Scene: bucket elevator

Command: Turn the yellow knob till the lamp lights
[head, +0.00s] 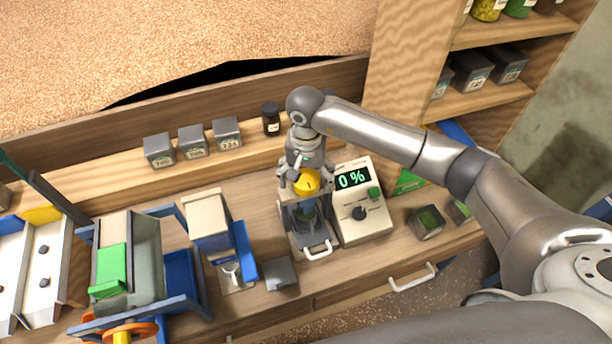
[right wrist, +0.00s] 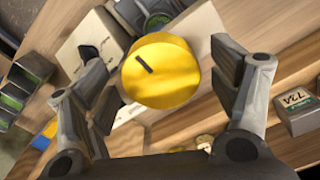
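The yellow knob (head: 307,181) sits on top of a grey device (head: 303,217) with a small handle at its front. In the right wrist view the knob (right wrist: 160,72) is a round cap with a dark pointer slot. My right gripper (head: 302,172) is at the knob from above. Its fingers stand open on either side of the knob, with a gap visible at the right finger; contact on the left is unclear. A display box (head: 361,201) beside the device reads 0 %. I cannot make out a lit lamp. My left gripper is out of view.
Several grey tins (head: 193,141) and a dark jar (head: 271,118) line the ledge behind. A grey-and-blue machine (head: 208,222) and a green-blocked tray machine (head: 133,250) stand at left. Small bins (head: 426,221) are at right. My right arm crosses above the display box.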

